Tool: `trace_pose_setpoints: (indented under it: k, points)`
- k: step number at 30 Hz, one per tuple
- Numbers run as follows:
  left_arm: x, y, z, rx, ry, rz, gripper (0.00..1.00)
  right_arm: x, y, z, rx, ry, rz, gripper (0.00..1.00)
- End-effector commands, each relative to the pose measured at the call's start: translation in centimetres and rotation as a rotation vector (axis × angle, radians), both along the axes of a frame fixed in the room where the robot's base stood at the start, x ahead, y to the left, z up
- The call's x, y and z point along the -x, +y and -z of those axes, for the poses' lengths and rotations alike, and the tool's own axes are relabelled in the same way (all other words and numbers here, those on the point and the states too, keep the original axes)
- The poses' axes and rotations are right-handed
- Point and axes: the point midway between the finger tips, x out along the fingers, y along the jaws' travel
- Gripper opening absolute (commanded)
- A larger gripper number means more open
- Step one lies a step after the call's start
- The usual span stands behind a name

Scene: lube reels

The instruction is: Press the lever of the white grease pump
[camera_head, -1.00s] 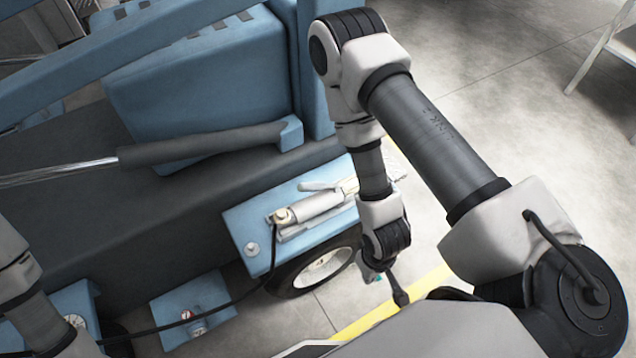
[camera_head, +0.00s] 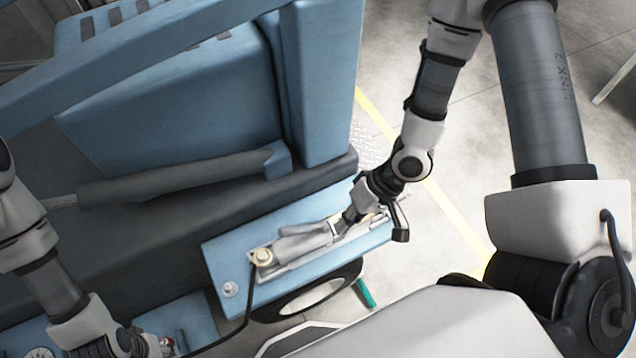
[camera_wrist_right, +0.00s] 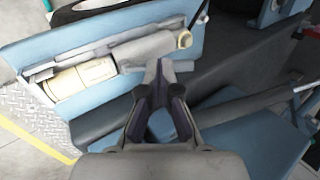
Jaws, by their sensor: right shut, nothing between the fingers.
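The white grease pump (camera_head: 300,246) lies on a blue plate (camera_head: 235,262) above a wheel. Its pale lever appears to lie along the barrel near my right fingertips, but I cannot separate it clearly. My right gripper (camera_head: 348,216) is shut and empty at the pump's right part; I cannot tell whether it touches. In the right wrist view the shut fingers (camera_wrist_right: 160,72) point at the pump's side, with the pump's cream cylinder (camera_wrist_right: 80,78) to their left and its grey-white barrel (camera_wrist_right: 146,49) just beyond the tips. My left gripper (camera_head: 135,346) is low at the left, its fingers unclear.
A big blue machine body (camera_head: 190,95) and a dark bar (camera_head: 185,176) stand behind the pump. A black hose (camera_head: 246,305) runs from the pump's left end. A teal piece (camera_head: 365,292) shows below the plate. Open floor (camera_head: 460,150) with a yellow line lies right.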

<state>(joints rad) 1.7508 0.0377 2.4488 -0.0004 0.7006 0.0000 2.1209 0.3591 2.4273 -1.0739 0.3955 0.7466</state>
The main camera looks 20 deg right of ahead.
Motion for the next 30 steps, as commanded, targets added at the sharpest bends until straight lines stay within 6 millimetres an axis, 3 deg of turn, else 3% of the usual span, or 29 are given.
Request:
trace_pose_setpoints:
  k: [3, 5, 15, 20, 30]
  points:
    - [0.1, 0.0, -0.1, 0.000, 0.002, -0.002, 0.40, -3.3, -0.3, -3.2, -0.040, -0.110, 0.030, 0.00]
    - [0.1, 0.0, -0.1, 0.000, 0.003, -0.003, 0.40, -4.1, -0.4, -4.0, -0.047, -0.136, 0.041, 0.00]
    - [0.1, 0.0, -0.1, 0.000, 0.003, -0.002, 0.40, -4.5, -0.4, -4.4, -0.046, -0.151, 0.042, 0.00]
    - [0.1, 0.0, 0.3, 0.000, 0.003, -0.002, 0.40, -4.6, 0.1, -3.4, -0.043, -0.148, 0.040, 0.00]
    - [0.1, 0.0, 1.3, 0.000, 0.003, -0.002, 0.40, -5.6, 4.1, 2.2, -0.043, -0.146, 0.034, 0.00]
